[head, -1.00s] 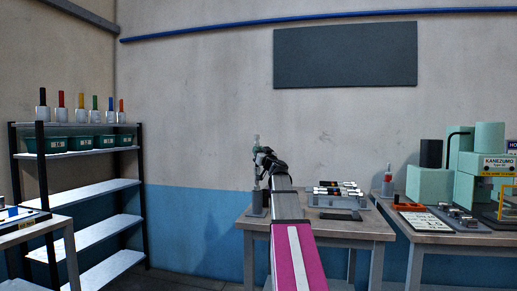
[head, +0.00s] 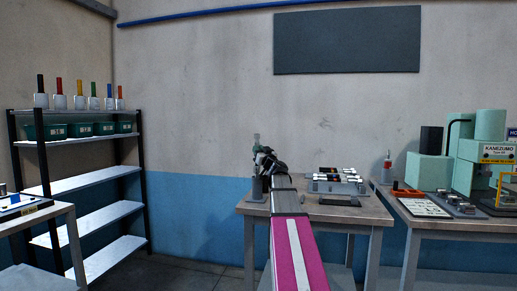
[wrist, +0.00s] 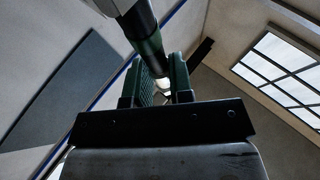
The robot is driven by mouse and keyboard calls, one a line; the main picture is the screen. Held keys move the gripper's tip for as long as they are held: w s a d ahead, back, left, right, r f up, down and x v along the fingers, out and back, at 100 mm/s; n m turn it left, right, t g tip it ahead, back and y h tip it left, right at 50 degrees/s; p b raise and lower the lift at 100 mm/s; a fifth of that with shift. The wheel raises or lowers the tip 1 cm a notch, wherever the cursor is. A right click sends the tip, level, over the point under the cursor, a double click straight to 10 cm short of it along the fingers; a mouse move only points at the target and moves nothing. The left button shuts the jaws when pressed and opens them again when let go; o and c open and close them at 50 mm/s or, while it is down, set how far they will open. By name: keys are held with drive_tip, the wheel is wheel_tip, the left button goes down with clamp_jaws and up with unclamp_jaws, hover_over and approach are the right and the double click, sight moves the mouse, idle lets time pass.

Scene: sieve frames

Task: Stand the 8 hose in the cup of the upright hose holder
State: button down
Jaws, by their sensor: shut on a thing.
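My gripper (head: 262,158) is above the left part of the middle table in the head view. It is shut on the hose (head: 256,139), whose pale upper end stands up above the jaws, roughly upright. In the wrist view the gripper's two green fingers (wrist: 160,82) close around the hose, and a dark tube section (wrist: 146,34) runs up from between them. The grey upright hose holder (head: 256,188) stands at the table's left end, just below the gripper. Its cup and the hose's lower end are too small and covered to tell whether they touch.
A rack of small parts (head: 336,184) and a dark flat pad (head: 339,202) lie on the same table, right of my arm. A second table at right bears a green machine (head: 470,165). A shelf (head: 88,184) with bottles and green bins stands left.

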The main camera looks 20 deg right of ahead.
drive_tip(key=shift+f, duration=0.2)
drive_tip(key=c, duration=0.9)
unclamp_jaws()
drive_tip(key=shift+s, duration=0.15)
drive_tip(key=v, duration=1)
drive_tip(key=shift+s+f, duration=0.15)
drive_tip(key=shift+s, duration=0.1)
